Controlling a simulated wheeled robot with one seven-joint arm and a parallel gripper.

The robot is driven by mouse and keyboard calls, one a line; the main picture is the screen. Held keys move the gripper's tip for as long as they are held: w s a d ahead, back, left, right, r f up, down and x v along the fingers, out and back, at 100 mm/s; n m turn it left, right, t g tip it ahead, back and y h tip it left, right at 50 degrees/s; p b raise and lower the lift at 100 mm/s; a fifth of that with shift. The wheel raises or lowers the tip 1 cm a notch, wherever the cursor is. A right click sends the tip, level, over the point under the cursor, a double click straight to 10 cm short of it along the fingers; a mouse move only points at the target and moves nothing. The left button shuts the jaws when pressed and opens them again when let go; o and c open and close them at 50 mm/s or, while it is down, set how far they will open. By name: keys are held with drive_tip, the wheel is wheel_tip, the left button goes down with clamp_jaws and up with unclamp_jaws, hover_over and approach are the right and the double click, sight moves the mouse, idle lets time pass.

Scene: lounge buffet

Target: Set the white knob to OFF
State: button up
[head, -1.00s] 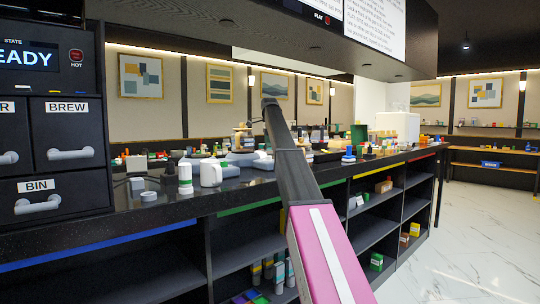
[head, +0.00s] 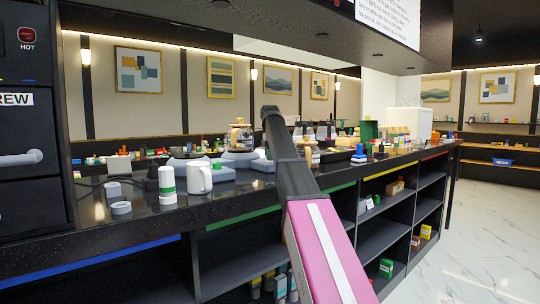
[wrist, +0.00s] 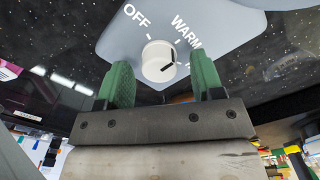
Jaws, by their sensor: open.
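The white knob (wrist: 158,61) sits on a blue-grey plate (wrist: 215,25) in the wrist view. The plate carries the words OFF at the knob's upper left and WARM at its upper right. A black mark on the knob's face points to the right, away from OFF. My gripper (wrist: 163,75) is open, with one green finger at the lower left and one at the lower right of the knob. I cannot tell whether they touch it. In the head view my arm hides the gripper, and I cannot make out the knob.
A white mug (head: 199,178), a green-banded white container (head: 167,186) and a white ring (head: 121,208) stand on the dark counter (head: 140,222). A glass jug (head: 241,136) stands farther back. Several small items crowd the counter beyond my arm. Open shelves lie below.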

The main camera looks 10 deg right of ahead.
drive_tip(key=c, duration=0.9)
drive_tip(key=shift+n, duration=0.4)
drive_tip(key=n, duration=0.6)
drive_tip(key=shift+w, duration=0.1)
drive_tip(key=n, duration=0.7)
